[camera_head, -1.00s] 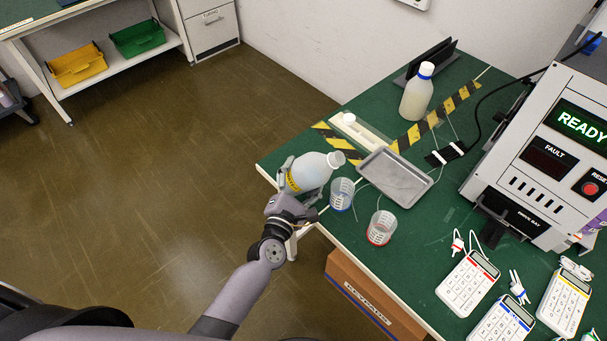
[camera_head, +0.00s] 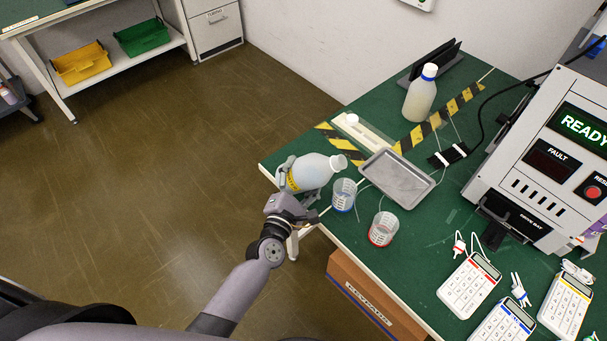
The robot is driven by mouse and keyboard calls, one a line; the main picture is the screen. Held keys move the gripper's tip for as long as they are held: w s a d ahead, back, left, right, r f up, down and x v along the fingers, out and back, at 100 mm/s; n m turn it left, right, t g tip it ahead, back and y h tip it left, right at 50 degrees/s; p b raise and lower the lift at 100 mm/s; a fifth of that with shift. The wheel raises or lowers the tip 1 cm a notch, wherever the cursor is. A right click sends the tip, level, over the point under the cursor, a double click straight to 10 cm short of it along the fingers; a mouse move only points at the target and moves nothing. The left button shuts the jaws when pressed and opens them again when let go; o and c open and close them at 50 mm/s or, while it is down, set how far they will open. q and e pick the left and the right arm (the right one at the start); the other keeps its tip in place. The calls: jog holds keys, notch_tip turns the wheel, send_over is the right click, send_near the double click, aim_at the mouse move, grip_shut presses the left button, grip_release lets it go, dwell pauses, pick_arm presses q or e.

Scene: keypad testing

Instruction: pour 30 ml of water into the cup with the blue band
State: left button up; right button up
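My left gripper (camera_head: 289,178) is shut around a white, translucent squat bottle (camera_head: 312,172) with a yellow label. The bottle is tilted to the right, with its open white mouth (camera_head: 338,161) above and just behind the cup with the blue band (camera_head: 344,194). That clear, graduated cup stands upright near the table's left corner. I cannot make out a stream or the water level in the cup. A similar cup with a red band (camera_head: 383,228) stands to its lower right. My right gripper is not in view.
A grey tray (camera_head: 397,178) lies right behind the cups. A blue-capped bottle (camera_head: 420,93) stands farther back. A white holder (camera_head: 362,133) and striped tape lie behind the pouring spot. The tester (camera_head: 545,165) and several keypads (camera_head: 469,286) occupy the right.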

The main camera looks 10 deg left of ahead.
aim_at(290, 173)
pick_arm(q)
jog(key=shift+a+m, duration=0.25)
jog(key=shift+m, duration=0.05)
dwell(0.6)
jog(key=shift+w+a+f+m+p, duration=0.15)
jog(key=shift+a+m+p, duration=0.4)
jog(key=shift+m, duration=0.75)
dwell(1.0)
jog(key=shift+a+r+m+p, duration=0.3)
jog(key=shift+r+m+p, duration=0.15)
jog(key=shift+m+p, duration=0.3)
dwell(0.8)
jog(key=shift+a+r+m+y+p, duration=0.15)
jog(key=shift+r+m+y+p, duration=0.15)
jog(key=shift+m+p, duration=0.4)
dwell(1.1)
jog(key=shift+m, duration=0.25)
jog(key=shift+r+p, duration=0.3)
jog(key=shift+r+m, duration=0.1)
jog(key=shift+m, duration=0.2)
jog(key=shift+r+p, duration=0.2)
jog(key=shift+p, duration=0.2)
